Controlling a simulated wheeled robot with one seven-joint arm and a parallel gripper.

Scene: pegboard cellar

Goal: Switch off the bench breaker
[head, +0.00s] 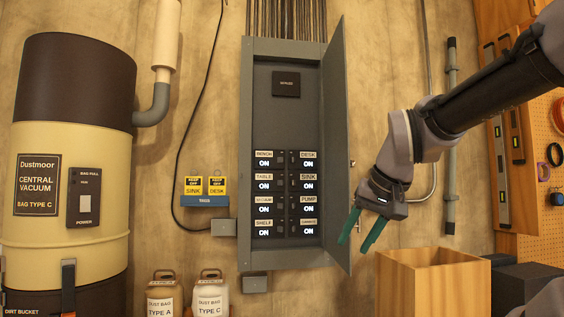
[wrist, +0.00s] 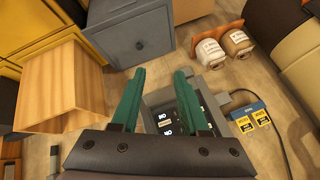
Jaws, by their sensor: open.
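The grey breaker panel (head: 288,120) is on the wall with its door (head: 336,140) swung open to the right. The bench breaker (head: 265,164) is at the top of the left column, under a BENCH label, and reads ON. The other breakers in both columns also read ON. My gripper (head: 356,246) is open and empty, right of the breakers and in front of the door's lower edge, pointing down. In the wrist view, its green fingers (wrist: 160,72) are apart. Part of the panel (wrist: 187,112) with ON markings shows between and beyond them; the bench label is not readable there.
A blue holder (head: 205,201) with yellow SINK and DESK tags is left of the panel. The vacuum (head: 70,130) is at far left. Dust bag jugs (head: 209,296) stand low, left of the panel.

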